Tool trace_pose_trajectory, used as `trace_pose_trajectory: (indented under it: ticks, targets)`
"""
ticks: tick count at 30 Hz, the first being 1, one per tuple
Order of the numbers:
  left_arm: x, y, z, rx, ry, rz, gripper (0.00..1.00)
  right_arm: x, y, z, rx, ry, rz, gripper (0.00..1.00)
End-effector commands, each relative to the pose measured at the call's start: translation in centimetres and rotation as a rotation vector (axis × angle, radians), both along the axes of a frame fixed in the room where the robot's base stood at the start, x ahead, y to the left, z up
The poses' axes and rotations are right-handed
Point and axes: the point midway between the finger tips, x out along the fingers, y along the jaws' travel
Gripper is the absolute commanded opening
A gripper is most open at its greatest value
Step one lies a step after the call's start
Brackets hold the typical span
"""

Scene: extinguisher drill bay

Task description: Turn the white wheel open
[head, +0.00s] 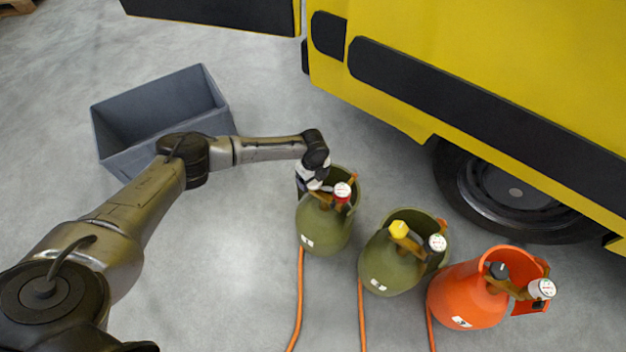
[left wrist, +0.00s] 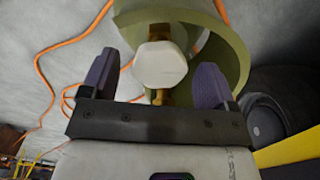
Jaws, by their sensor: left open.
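The white wheel (left wrist: 160,65) is a faceted knob on a brass valve in the left wrist view. My left gripper (left wrist: 154,82) is open, with one dark finger on each side of the wheel. Whether the fingers touch it I cannot tell. In the head view my left gripper (head: 314,178) is over the top of this cylinder and largely hides the wheel. My right gripper is not in view.
A red-rimmed gauge (head: 342,191) sits beside my left gripper. To the right stand a green cylinder with a yellow wheel (head: 398,229) and an orange cylinder (head: 465,296). Orange hoses (head: 298,300) cross the floor. A grey bin (head: 160,112) and a yellow vehicle (head: 450,60) stand behind.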

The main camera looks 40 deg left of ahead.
Motion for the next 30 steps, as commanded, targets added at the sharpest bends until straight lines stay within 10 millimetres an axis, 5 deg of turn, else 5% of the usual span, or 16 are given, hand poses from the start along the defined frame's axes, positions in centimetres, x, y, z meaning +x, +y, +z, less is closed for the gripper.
trace_pose_trajectory:
  ticks: [12,27,30]
  targets:
    - [-0.01,0.0,-0.42,0.0,0.001,0.0,0.8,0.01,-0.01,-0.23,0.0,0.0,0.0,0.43]
    - [-0.01,0.01,-0.4,0.0,0.001,0.001,0.32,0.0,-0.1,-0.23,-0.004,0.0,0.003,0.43]
    - [-0.02,0.01,-0.37,0.0,0.001,0.003,0.32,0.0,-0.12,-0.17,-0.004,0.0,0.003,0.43]
